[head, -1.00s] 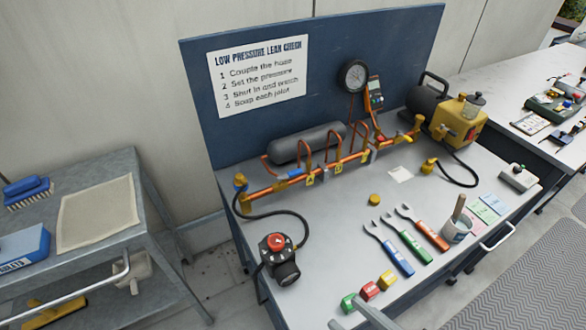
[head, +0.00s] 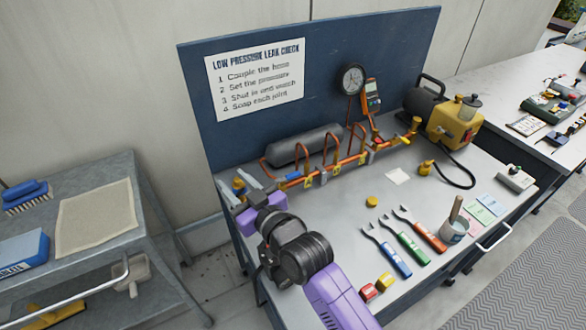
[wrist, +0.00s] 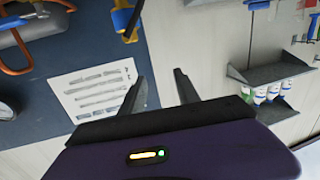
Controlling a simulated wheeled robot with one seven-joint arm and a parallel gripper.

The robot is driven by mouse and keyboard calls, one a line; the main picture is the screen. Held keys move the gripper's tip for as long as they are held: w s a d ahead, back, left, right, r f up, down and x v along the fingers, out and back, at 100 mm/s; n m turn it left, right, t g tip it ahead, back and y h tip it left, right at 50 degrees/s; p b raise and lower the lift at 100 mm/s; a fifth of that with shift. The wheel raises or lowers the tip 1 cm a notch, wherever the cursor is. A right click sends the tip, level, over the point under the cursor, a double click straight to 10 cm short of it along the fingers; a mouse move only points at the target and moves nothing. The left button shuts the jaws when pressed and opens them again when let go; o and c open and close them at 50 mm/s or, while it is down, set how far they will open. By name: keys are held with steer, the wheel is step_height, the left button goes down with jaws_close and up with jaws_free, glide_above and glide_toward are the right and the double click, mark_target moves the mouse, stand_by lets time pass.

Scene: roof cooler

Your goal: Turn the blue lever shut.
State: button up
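The blue backboard (head: 300,80) with a white sign (head: 257,82) stands behind the pipes. A grey cylinder (head: 300,146) and a pressure gauge (head: 353,79) are to the right. Wrenches (head: 412,238) lie on the bench. My arm covers the bench's front left.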

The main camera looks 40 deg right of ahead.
steer(key=w+d+r+n+g+y, duration=0.1)
steer(key=w+d+r+n+g, duration=0.2)
steer(key=w+d+n+g, duration=0.85)
steer(key=n+g, duration=0.4)
steer(key=g, duration=0.2)
glide_toward(293, 174)
steer(key=shift+d+m+y, duration=0.25)
steer(key=shift+d+y, duration=0.05)
steer(key=shift+s+f+p, duration=0.1)
steer(key=shift+f+p, duration=0.25)
steer(key=shift+f, duration=0.2)
steer(key=shift+f+p, duration=0.35)
steer(key=shift+f, duration=3.1)
jaws_close()
